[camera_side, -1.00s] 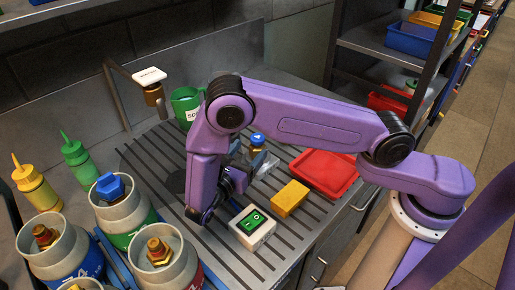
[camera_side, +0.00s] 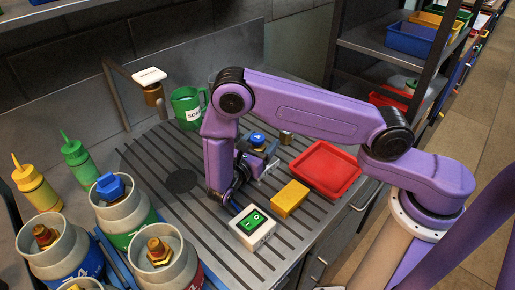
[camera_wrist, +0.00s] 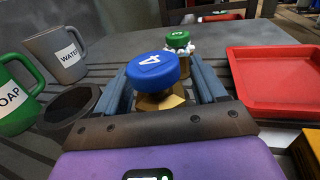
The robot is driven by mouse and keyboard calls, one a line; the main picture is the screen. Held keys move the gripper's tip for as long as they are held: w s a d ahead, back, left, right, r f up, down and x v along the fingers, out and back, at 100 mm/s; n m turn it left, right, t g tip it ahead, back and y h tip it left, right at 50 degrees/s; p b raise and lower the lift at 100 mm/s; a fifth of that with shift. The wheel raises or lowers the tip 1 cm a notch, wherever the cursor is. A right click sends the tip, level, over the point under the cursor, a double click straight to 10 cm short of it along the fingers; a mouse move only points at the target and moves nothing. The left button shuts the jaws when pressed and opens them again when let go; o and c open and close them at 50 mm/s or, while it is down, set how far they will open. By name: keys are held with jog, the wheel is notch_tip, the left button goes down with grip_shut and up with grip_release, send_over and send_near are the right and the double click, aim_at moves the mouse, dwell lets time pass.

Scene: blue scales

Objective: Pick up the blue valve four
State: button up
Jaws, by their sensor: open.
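The blue valve four (camera_side: 258,138) has a round blue cap with a white 4 and a brass body. It stands on the slotted grey worktop to the right of my forearm. In the wrist view the blue valve (camera_wrist: 155,68) is upright between my gripper's two blue-grey fingers. My gripper (camera_wrist: 163,88) is open, with one finger on each side of the valve. Whether either finger touches it cannot be told. My gripper (camera_side: 262,165) is low beside the valve in the side view, partly hidden by my wrist. The lower valve body is partly hidden by the gripper.
A green-capped valve (camera_wrist: 178,42) stands just behind. A red tray (camera_side: 325,170), yellow block (camera_side: 290,198) and switch box (camera_side: 252,227) lie to the right and front. A green SOAP mug (camera_side: 187,108) and grey WATER mug (camera_wrist: 56,54) stand left. Several canisters (camera_side: 122,210) crowd the front left.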

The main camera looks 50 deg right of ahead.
jog(key=c, duration=1.3)
jog(key=shift+r, duration=0.1)
